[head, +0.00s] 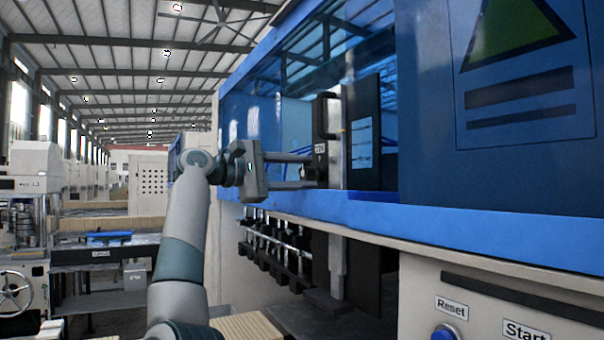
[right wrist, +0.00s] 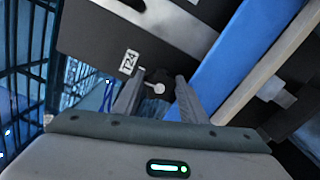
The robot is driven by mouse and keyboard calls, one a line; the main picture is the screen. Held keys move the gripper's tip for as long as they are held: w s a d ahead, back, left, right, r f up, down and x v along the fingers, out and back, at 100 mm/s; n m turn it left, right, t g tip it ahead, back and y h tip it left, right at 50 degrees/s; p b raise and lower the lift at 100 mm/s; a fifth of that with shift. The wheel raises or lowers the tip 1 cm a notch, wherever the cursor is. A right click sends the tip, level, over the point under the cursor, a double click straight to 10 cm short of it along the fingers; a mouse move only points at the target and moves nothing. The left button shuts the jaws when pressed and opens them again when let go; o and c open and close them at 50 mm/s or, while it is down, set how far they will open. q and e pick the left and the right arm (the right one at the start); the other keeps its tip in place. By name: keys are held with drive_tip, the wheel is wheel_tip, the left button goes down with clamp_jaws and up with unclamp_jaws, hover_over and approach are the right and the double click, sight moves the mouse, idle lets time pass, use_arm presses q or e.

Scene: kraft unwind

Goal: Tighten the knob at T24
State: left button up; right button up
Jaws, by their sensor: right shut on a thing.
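The T24 label, white with dark letters, is on a dark block (head: 325,118) inside the blue machine's opening. The label also shows in the right wrist view (right wrist: 129,63). Beside it is a small knob (right wrist: 157,88) with a pale round end, between the fingers of my right gripper (right wrist: 158,82). In the head view my right gripper (head: 309,171) reaches in from the left, its two fingers at the block just below the label. It is shut on the knob, which the fingers hide in the head view. My left gripper is not in view.
The machine's blue lower rail (head: 420,216) runs just below the gripper. A dark panel with a pale sheet (head: 362,145) stands right of the block. Several dark clamps (head: 275,250) hang below the rail. Reset (head: 450,308) and Start (head: 525,330) labels are at the lower right.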

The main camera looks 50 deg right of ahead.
drive_tip(key=shift+f+m, duration=0.25)
drive_tip(key=shift+m, duration=0.15)
drive_tip(key=o, duration=1.1)
drive_tip(key=shift+c, duration=0.2)
drive_tip(key=shift+f, duration=0.1)
drive_tip(key=shift+w, duration=0.1)
